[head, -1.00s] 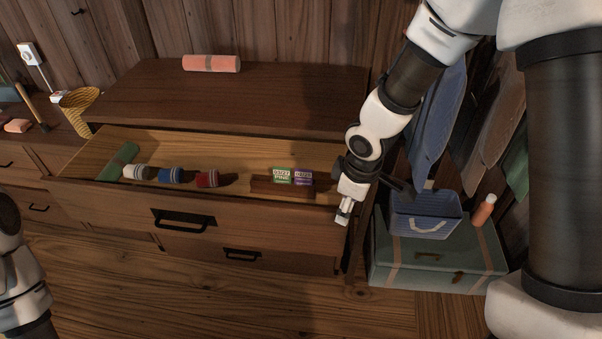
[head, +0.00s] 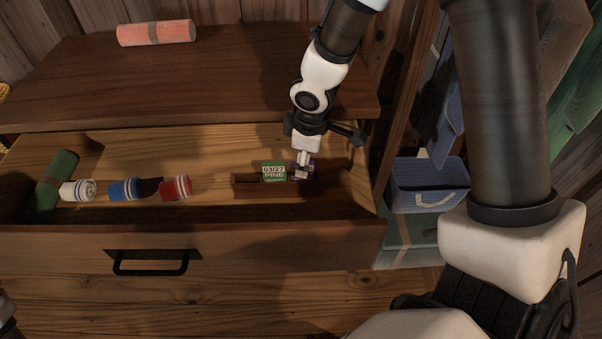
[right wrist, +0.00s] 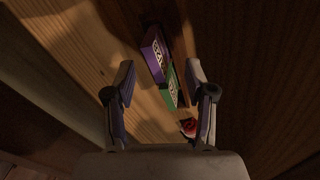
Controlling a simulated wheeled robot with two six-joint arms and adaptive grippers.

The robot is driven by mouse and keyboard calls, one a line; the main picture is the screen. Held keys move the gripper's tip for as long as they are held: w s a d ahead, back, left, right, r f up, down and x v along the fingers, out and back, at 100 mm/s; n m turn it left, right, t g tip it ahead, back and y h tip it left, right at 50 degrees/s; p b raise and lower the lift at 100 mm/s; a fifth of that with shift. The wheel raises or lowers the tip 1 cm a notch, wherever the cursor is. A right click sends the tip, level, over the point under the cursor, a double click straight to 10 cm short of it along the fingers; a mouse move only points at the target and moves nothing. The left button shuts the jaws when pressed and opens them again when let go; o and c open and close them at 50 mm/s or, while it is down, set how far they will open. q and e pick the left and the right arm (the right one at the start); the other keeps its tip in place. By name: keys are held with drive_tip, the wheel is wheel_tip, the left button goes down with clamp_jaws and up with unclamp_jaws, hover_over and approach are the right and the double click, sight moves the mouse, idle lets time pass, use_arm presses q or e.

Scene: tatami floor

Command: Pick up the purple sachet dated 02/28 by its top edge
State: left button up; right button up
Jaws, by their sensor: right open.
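The purple sachet (head: 311,170) stands in a small wooden holder in the open drawer, just right of a green sachet (head: 274,172) labelled 03/27 PINE. My right gripper (head: 303,170) is over the purple sachet and covers much of it, so its date cannot be read. In the right wrist view, my open right gripper (right wrist: 160,68) has one finger on each side of the picture. The purple sachet (right wrist: 154,54) and the green sachet (right wrist: 170,90) show between and beyond the fingers, with nothing held.
The wooden holder (head: 247,187) has an empty part at left. White, blue (head: 124,190) and red (head: 175,189) rolls and a green roll (head: 57,181) lie farther left. The drawer's front (head: 60,249) and right side wall bound the space. A blue basket (head: 428,184) stands to the right.

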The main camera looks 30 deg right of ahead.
sight(310, 177)
drive_tip(key=f, duration=0.1)
drive_tip(key=w+f, duration=0.1)
drive_tip(key=f+b, duration=0.1)
drive_tip(key=f, duration=0.1)
drive_tip(key=shift+w+d, duration=0.1)
drive_tip(key=shift+w, duration=0.25)
drive_tip(key=shift+s+r, duration=0.2)
clamp_jaws()
